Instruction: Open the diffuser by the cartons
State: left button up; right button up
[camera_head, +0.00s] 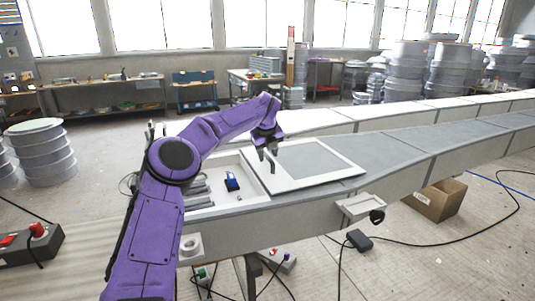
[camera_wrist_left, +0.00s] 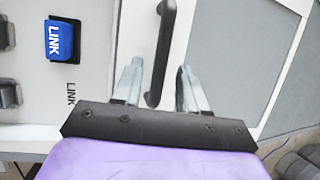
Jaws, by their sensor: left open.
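The diffuser, a grey panel in a white frame (camera_head: 312,158), lies flat on the long white housing. A black bar handle (camera_wrist_left: 163,50) is on its left frame edge in the left wrist view. My left gripper (camera_head: 268,157) is over that edge. In the left wrist view its two fingers (camera_wrist_left: 159,75) are apart, one on each side of the handle's lower part; I cannot tell whether they touch it. An open brown carton (camera_head: 436,200) stands on the floor to the right. My right gripper is not in view.
Left of the panel is an open recess with a blue LINK switch (camera_head: 232,181), also in the left wrist view (camera_wrist_left: 60,41). A small bracket tray (camera_head: 360,206) sticks out from the housing's front. Cables cross the floor. Stacked round moulds (camera_head: 40,152) stand at left.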

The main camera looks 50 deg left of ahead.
pick_arm(q)
jog(key=b+v, duration=0.1)
jog(key=v, duration=0.9)
jog(key=shift+s, duration=0.1)
